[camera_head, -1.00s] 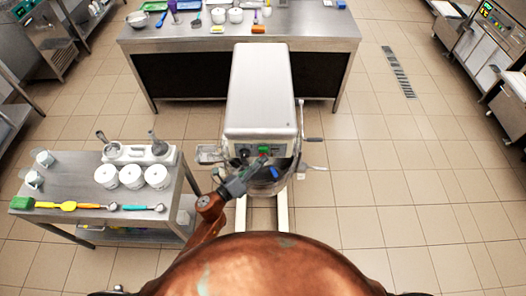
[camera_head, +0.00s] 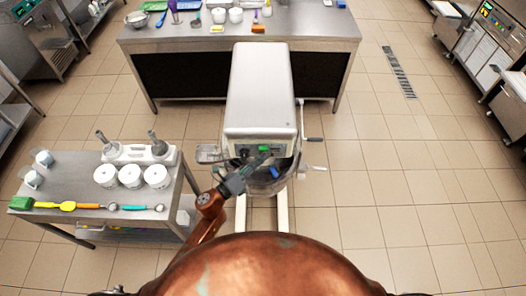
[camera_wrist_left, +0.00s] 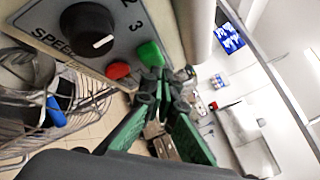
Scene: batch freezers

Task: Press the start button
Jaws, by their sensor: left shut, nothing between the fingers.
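The mixer (camera_head: 262,90) stands in front of me with a control panel on its near end. In the left wrist view the panel (camera_wrist_left: 137,22) carries a black speed knob (camera_wrist_left: 88,30), a red button (camera_wrist_left: 118,70) and a green button (camera_wrist_left: 150,54). The green button also shows in the head view (camera_head: 264,148). My left gripper (camera_head: 262,158) is shut and empty, its tips close to the green button. In the wrist view the fingertips (camera_wrist_left: 163,82) are just below the green button; I cannot tell whether they touch it. My right gripper is not in view.
A mixing bowl with a wire guard (camera_wrist_left: 70,110) sits below the panel. A steel side table (camera_head: 85,185) with white tubs and spatulas stands at the left. A steel work table (camera_head: 310,30) stands behind the mixer.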

